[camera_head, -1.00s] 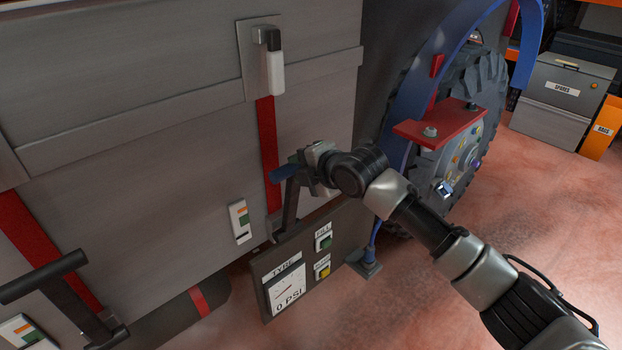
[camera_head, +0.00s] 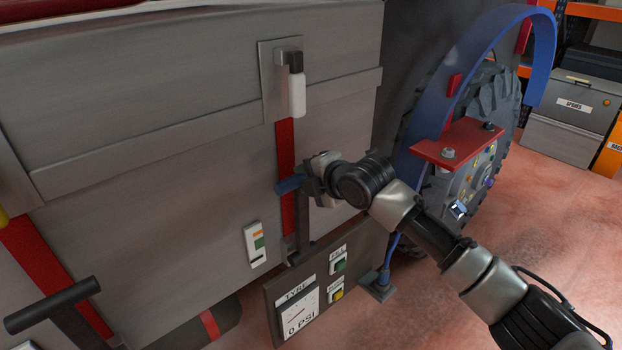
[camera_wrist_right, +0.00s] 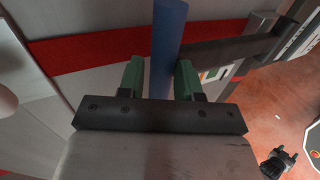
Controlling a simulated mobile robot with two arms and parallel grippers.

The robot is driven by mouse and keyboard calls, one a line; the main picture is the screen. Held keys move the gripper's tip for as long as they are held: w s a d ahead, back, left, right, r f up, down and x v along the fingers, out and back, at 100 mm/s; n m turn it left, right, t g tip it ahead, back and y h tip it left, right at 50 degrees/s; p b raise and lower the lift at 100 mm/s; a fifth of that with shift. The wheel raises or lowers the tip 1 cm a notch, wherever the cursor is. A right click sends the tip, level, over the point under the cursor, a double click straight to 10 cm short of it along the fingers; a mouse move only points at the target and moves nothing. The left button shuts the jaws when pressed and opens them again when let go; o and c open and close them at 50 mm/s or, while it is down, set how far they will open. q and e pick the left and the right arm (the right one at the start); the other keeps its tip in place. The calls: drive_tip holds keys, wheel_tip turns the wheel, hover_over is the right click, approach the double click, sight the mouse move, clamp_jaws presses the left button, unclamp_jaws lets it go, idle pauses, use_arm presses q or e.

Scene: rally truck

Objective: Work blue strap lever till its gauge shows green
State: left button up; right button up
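The blue strap lever handle (camera_head: 288,185) sticks out left at the top of a dark lever arm (camera_head: 303,220), beside a red strap (camera_head: 286,146). My right gripper (camera_head: 312,180) is at this handle. In the right wrist view, the blue handle (camera_wrist_right: 168,45) runs between my two green fingertips (camera_wrist_right: 160,80), which close around it. The strap gauge (camera_head: 256,244) is a small white plate left of the lever, with orange and green bands. Its exact reading is too small to tell.
A tyre panel (camera_head: 272,310) reading 0 PSI, with green and yellow buttons, sits just below the lever. A dark-handled lever (camera_head: 52,305) stands at lower left. A red bracket (camera_head: 458,142) and large wheel are to the right. Open floor (camera_head: 560,250) lies at right.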

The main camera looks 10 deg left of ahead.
drive_tip(key=o, duration=0.3)
drive_tip(key=shift+a+f, duration=0.3)
drive_tip(key=shift+d, duration=0.1)
drive_tip(key=b+v, duration=0.3)
drive_tip(key=v, duration=0.8)
drive_tip(key=shift+w, duration=0.1)
